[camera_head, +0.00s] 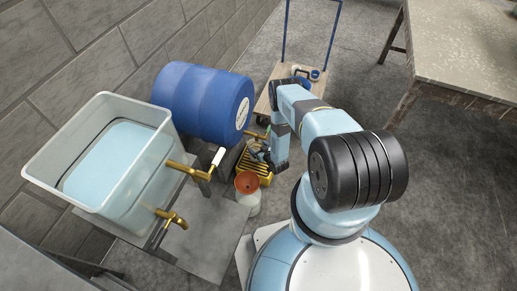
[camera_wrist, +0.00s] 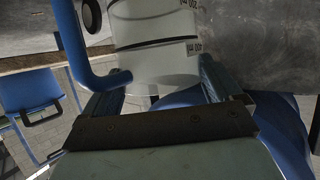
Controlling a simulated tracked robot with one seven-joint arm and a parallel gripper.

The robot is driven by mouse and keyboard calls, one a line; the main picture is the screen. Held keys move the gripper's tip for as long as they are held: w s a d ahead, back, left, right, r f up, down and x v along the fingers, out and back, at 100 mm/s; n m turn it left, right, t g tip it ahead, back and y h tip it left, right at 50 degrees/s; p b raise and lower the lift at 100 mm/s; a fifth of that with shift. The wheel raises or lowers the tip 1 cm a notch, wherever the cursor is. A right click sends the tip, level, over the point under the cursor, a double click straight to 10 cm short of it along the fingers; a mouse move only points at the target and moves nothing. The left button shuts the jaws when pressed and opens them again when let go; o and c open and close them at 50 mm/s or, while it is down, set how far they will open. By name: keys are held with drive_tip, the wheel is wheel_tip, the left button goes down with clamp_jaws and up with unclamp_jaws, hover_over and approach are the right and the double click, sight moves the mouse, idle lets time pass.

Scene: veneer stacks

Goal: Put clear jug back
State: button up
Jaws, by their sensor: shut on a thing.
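The clear jug (camera_wrist: 155,45), see-through with dark printed marks and lines, fills the top middle of the wrist view. It lies between the two fingers of my gripper (camera_wrist: 165,82), which is shut on it. The jug appears upside down in that picture, since its print is inverted. In the head view my gripper (camera_head: 262,155) is small and dark, low over the yellow slatted crate (camera_head: 256,170). The jug cannot be made out clearly there.
A blue drum (camera_head: 205,100) lies by the block wall. A large translucent tub (camera_head: 70,180) holds pale blue liquid, with brass taps (camera_head: 172,217) near it. A pale container with an orange top (camera_head: 247,185) stands before the crate. A trolley (camera_head: 280,90) and workbench (camera_head: 455,75) stand behind.

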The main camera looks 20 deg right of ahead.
drive_tip(key=shift+f, duration=0.1)
drive_tip(key=o, duration=1.7)
drive_tip(key=shift+c, duration=0.2)
